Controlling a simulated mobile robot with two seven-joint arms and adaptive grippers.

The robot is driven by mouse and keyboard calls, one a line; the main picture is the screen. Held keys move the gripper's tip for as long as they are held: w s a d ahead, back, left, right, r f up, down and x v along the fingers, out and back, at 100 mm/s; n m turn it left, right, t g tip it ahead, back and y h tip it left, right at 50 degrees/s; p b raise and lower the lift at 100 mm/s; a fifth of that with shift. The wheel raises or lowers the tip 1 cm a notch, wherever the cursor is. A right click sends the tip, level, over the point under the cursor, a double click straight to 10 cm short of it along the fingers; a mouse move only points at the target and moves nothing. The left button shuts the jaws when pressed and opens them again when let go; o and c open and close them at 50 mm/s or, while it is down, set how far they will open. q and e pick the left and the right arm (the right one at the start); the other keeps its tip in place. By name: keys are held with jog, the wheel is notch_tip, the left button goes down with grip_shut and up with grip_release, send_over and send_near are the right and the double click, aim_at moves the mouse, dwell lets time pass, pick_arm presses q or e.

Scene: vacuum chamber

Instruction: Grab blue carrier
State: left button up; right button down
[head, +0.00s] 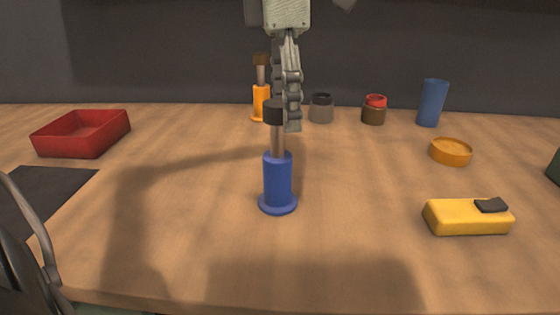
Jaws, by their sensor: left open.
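The blue carrier (277,180) stands upright in the middle of the wooden table. It has a round blue base flange, a grey stem and a black cap. My left gripper (290,125) points straight down from the top of the head view, at the carrier's upper part. Its fingers are seen nearly edge-on, close beside the black cap and stem on the right. The jaws are open; whether they touch the carrier cannot be told. My right gripper is not in view.
An orange carrier (261,102) stands behind, left of a grey jar (321,108), a red-lidded jar (374,109) and a blue cylinder (432,103). An orange disc (450,152) and yellow block (466,217) lie right. A red tray (82,134) and dark mat (40,190) lie left.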

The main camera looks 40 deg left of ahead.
aim_at(277, 155)
pick_arm(q)
jog(key=shift+s+a+f+y, duration=0.2)
jog(key=shift+s+y, duration=0.1)
jog(key=shift+s, duration=0.1)
jog(key=f, duration=0.7)
jog(key=shift+s+a+f, duration=0.15)
jog(key=shift+a, duration=0.05)
grip_shut()
